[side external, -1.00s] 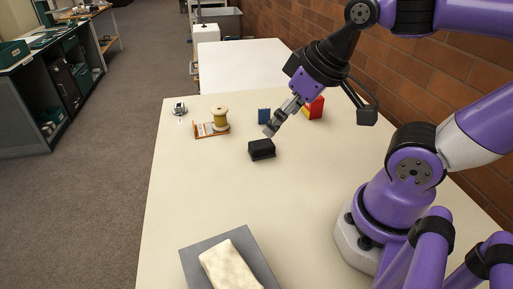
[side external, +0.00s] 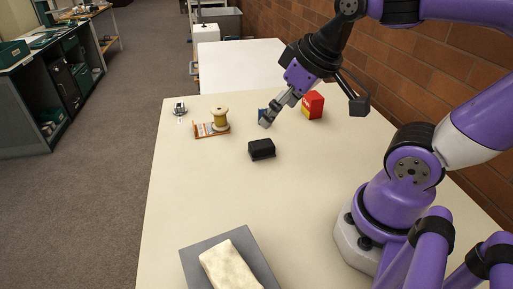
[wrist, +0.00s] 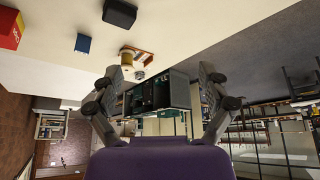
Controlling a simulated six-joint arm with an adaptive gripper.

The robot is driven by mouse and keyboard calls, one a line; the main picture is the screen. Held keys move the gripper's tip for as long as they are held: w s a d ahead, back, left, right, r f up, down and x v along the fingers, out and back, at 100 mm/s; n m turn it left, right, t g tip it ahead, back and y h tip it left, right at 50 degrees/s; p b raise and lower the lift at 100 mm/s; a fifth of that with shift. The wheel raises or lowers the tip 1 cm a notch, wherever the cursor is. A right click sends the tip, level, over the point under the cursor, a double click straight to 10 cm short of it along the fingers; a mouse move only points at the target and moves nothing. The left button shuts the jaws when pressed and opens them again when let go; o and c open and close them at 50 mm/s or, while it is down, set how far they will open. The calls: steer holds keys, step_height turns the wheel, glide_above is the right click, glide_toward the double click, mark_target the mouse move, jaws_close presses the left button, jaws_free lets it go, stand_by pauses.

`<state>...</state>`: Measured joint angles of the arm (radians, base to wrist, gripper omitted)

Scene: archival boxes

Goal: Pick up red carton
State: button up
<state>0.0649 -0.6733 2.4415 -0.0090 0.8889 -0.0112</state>
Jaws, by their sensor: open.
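The red carton (side external: 314,105), with a yellow lower part, stands upright on the cream table near its far right side. In the wrist view the red carton (wrist: 10,28) shows at the upper left edge, partly cut off. My gripper (side external: 265,123) is above the table, to the left of the carton and apart from it. In the wrist view my gripper's fingers (wrist: 160,80) are spread wide with nothing between them. In the side view the gripper partly hides a small blue box.
The blue box (wrist: 83,43) stands near the carton. A black box (side external: 262,149) lies mid-table. A spool (side external: 221,117) stands by an orange-edged tray (side external: 203,131). A pale block (side external: 229,268) lies on a grey slab (side external: 196,262) in front. A brick wall (side external: 440,85) runs along the right.

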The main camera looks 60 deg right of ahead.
steer(key=w+d+m+h, duration=0.1)
steer(key=w+d+m, duration=0.1)
steer(key=w+d, duration=0.4)
steer(key=m+g+h, duration=0.2)
steer(key=m, duration=0.3)
glide_toward(314, 95)
steer(key=w+f, duration=0.1)
steer(key=f, duration=0.1)
steer(key=x, duration=0.4)
steer(key=shift+d+f, duration=0.3)
steer(key=shift+m, duration=0.3)
steer(key=x, duration=0.5)
steer(key=shift+d+f, duration=0.25)
steer(key=shift+f, duration=0.05)
steer(key=c, duration=1.3)
